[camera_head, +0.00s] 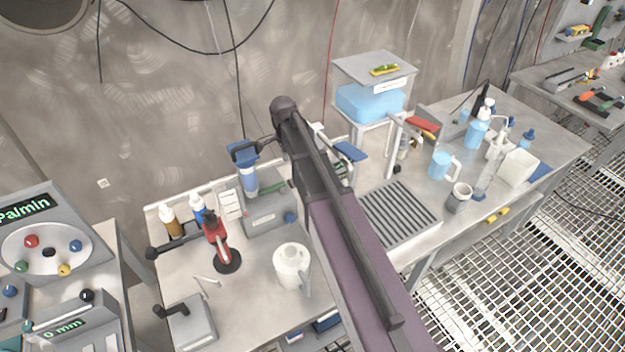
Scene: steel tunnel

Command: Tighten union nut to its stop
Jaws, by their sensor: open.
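My arm crosses the camera_head view from the lower right to the middle. My gripper (266,143) is small and dark at its far end, partly hidden by the arm, and open. It is beside a blue-topped fitting (247,172) with a light blue body, which stands upright on a grey block (268,213). I cannot tell whether the fingers touch the fitting. I cannot make out a union nut for certain; it may be on this fitting or hidden behind my arm.
On the bench are a red tool on a dark round base (217,245), a white jug (291,268), bottles (171,222) and a slatted tray (400,214). A blue tank (368,103) stands behind. A console (48,245) is at left. Grating floor (520,270) is clear at right.

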